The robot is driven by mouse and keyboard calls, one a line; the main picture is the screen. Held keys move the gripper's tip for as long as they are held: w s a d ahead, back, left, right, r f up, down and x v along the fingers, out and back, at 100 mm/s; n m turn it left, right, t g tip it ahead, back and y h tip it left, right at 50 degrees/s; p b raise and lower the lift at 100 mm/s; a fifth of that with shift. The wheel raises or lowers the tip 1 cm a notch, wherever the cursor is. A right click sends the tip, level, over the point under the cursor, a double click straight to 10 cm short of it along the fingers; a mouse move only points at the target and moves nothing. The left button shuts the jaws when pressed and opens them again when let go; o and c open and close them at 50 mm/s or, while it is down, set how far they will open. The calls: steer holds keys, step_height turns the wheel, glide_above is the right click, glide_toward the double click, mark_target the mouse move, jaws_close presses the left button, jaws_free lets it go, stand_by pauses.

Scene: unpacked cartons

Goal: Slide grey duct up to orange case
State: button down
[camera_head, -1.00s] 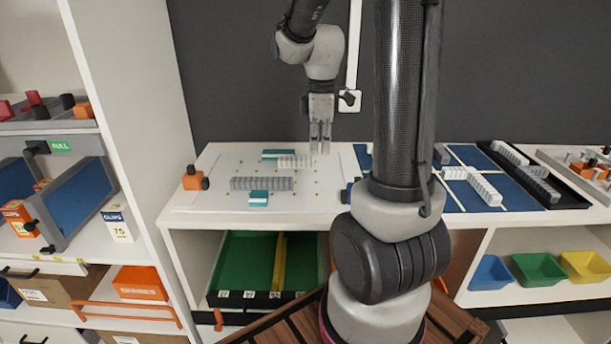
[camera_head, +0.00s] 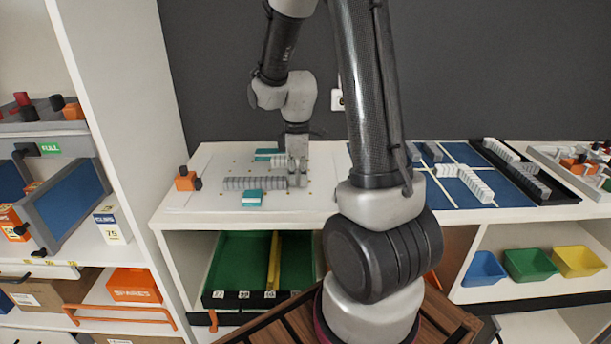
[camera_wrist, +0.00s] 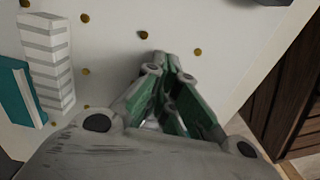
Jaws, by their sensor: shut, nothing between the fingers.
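The grey duct (camera_head: 255,183) is a long ribbed bar lying crosswise on the white board. The orange case (camera_head: 186,182), a small block with dark knobs, sits to its left with a gap of bare board between them. My gripper (camera_head: 297,180) is low at the duct's right end. Whether it touches that end I cannot tell. In the wrist view my gripper (camera_wrist: 170,65) has its fingers together, empty, over the board. The grey duct is not visible there, likely hidden behind my gripper's body.
A white ribbed duct (camera_head: 278,162) lies behind the grey one, and also shows in the wrist view (camera_wrist: 48,55). One teal block (camera_head: 252,197) lies just in front of the grey duct, another (camera_head: 268,152) at the back. The blue panel (camera_head: 430,195) lies to the right.

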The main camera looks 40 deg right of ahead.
mark_target(274, 178)
steer(key=shift+w+a, duration=0.1)
steer(key=w+a, duration=0.2)
steer(key=a, duration=0.1)
steer(key=w+a, duration=0.1)
steer(key=a, duration=0.1)
steer(key=shift+w+a, duration=0.1)
steer(key=shift+w, duration=0.1)
step_height(274, 178, up, 12)
steer(key=s+r+m+t, duration=0.2)
steer(key=s+m, duration=0.3)
steer(key=s, duration=0.5)
steer(key=s+d+r+m+t, duration=0.1)
steer(key=s+r+m, duration=0.4)
steer(key=s, duration=0.6)
steer(key=shift+d+m+t, duration=0.2)
steer(key=shift+m+t, duration=0.4)
steer(key=shift+t, duration=0.1)
